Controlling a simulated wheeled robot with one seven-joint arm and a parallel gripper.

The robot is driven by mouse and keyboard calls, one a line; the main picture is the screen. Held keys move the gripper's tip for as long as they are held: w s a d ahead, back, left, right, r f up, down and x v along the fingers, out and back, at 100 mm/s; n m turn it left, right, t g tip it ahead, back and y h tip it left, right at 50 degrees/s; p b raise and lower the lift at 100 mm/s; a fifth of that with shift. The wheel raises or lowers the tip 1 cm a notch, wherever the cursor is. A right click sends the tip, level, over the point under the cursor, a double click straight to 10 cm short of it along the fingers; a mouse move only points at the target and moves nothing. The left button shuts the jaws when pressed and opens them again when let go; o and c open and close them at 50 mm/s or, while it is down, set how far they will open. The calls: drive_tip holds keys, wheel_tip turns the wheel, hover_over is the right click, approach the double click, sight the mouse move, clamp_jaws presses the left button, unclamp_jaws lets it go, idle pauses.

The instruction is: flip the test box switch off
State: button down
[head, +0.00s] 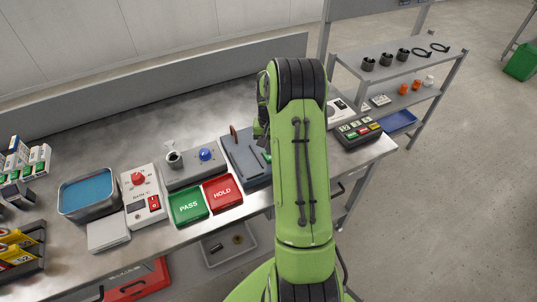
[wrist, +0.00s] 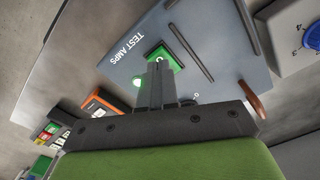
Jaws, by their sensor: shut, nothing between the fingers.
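The test box (wrist: 215,45) is a blue-grey box marked "TEST AMPS", with two dark slots or rails on its top. In the head view the test box (head: 239,155) is partly hidden behind my arm. A green square part, apparently the switch (wrist: 172,58), is on its top, with a small "0" mark lower down.
An orange-brown lever (head: 233,133) stands at the box's edge. Left of the box are the red HOLD pad (head: 222,191), green PASS pad (head: 188,206), a blue-button unit (head: 207,155) and a red-knob unit (head: 145,190). A dark button panel (head: 358,132) is to the right.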

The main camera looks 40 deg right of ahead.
drive_tip(key=shift+f+b, duration=0.8)
drive_tip(key=shift+f, duration=0.35)
idle(0.5)
drive_tip(key=shift+r+p, duration=2.6)
drive_tip(key=shift+r, duration=0.95)
